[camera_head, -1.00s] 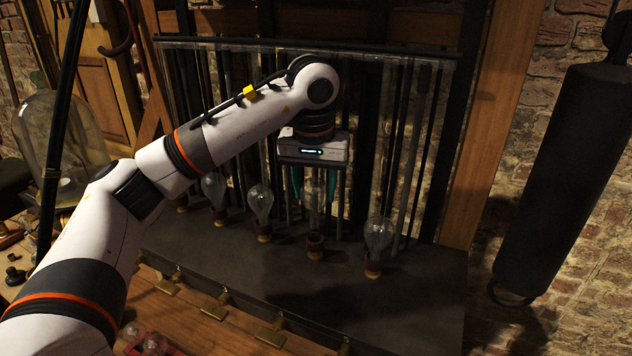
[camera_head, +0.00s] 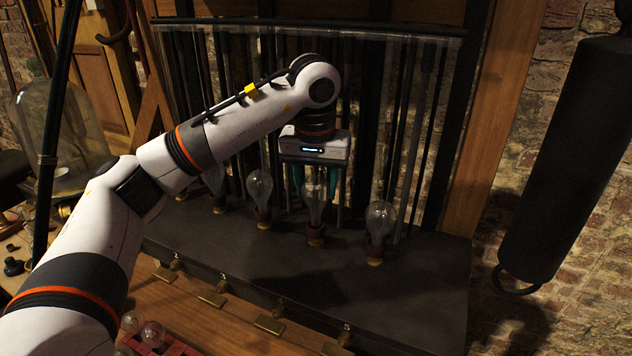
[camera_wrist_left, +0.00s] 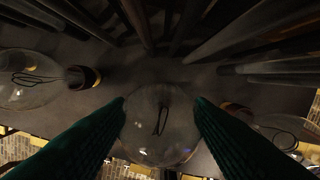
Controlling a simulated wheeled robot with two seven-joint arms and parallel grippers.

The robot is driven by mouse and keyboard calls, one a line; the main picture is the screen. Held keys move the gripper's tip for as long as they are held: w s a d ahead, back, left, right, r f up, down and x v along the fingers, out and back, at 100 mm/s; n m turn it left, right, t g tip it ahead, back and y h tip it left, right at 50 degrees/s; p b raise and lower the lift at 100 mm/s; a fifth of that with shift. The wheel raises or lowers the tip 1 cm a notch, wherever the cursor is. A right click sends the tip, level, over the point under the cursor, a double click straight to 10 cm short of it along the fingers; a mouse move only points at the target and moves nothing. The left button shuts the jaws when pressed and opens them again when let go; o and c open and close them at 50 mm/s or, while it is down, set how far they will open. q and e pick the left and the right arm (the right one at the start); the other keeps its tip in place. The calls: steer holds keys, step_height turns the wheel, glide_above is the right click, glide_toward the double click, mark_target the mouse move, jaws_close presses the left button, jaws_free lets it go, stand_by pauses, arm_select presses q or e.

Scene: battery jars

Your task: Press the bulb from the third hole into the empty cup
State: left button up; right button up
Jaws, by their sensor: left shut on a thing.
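My left gripper (camera_head: 317,194) points down with its green fingers shut on a clear glass bulb (camera_head: 316,205). The bulb is upright above a reddish cup (camera_head: 315,236) on the dark bench top. Its lower end is at the cup's mouth; I cannot tell how deep it sits. In the left wrist view the bulb (camera_wrist_left: 160,122) lies between the two green fingers (camera_wrist_left: 160,115) and hides the cup below. My right gripper is not in view.
One bulb (camera_head: 380,218) stands in a cup to the right, another (camera_head: 260,187) to the left, with more farther left. Vertical rods and glass rise close behind. A red holder with loose bulbs (camera_head: 152,334) is at the lower left. The bench front (camera_head: 400,290) is clear.

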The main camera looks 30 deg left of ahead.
arm_select(q)
steer(key=shift+f+b, duration=0.6)
steer(key=shift+f, duration=0.35)
stand_by(0.7)
steer(key=o, duration=1.2)
steer(key=shift+c, duration=0.2)
steer(key=shift+r, duration=0.15)
steer(key=shift+r, duration=0.35)
steer(key=r, duration=0.3)
steer(key=s+r, duration=0.1)
steer(key=r, duration=0.7)
steer(key=shift+s+d, duration=0.2)
steer(key=shift+d, duration=0.05)
steer(key=shift+f, duration=0.1)
